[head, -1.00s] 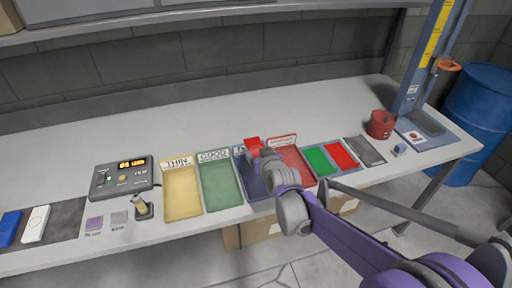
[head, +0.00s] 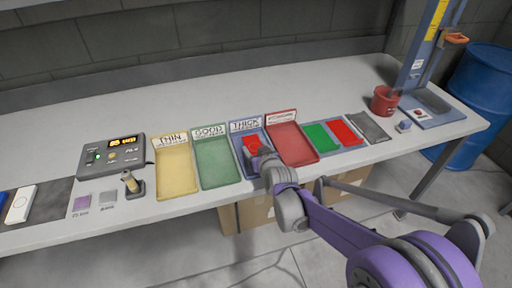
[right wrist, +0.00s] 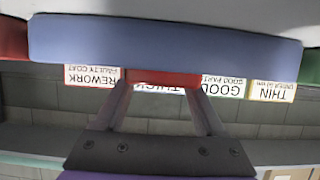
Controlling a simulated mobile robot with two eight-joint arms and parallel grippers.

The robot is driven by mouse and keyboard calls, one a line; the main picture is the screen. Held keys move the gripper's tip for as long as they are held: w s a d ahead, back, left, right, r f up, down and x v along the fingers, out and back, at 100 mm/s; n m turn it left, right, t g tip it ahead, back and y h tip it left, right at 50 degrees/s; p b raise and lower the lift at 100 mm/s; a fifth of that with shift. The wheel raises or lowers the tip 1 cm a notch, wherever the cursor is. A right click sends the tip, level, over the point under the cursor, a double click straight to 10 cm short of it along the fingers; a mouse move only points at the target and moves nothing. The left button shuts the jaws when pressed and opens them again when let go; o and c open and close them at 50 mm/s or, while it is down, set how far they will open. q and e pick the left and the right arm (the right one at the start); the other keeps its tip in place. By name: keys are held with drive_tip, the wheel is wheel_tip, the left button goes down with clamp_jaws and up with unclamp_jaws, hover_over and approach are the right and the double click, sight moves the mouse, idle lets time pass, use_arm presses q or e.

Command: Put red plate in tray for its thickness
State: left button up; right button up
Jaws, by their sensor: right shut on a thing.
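The red plate (head: 250,143) is in the blue THICK tray's (head: 268,141) area, in front of its sign. My right gripper (head: 258,157) reaches over the tray's front and is shut on the plate. In the right wrist view the red plate (right wrist: 163,78) shows as a thin strip between the fingertips, just by the blue tray wall (right wrist: 165,38). I cannot tell whether the plate touches the tray floor. The gauge (head: 113,154) has a lit orange display. My left gripper is not in view.
The yellow THIN tray (head: 176,172) and green GOOD tray (head: 217,163) stand left of the blue one, the red REWORK tray (head: 292,146) right of it. Green (head: 320,137) and red (head: 345,132) plates lie further right. A red pot (head: 385,100) stands behind them. The table's back is clear.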

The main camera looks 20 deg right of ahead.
drive_tip(key=shift+f+b, duration=0.4)
drive_tip(key=shift+f, duration=0.15)
idle(0.6)
drive_tip(key=o, duration=1.5)
drive_tip(key=shift+s, duration=0.1)
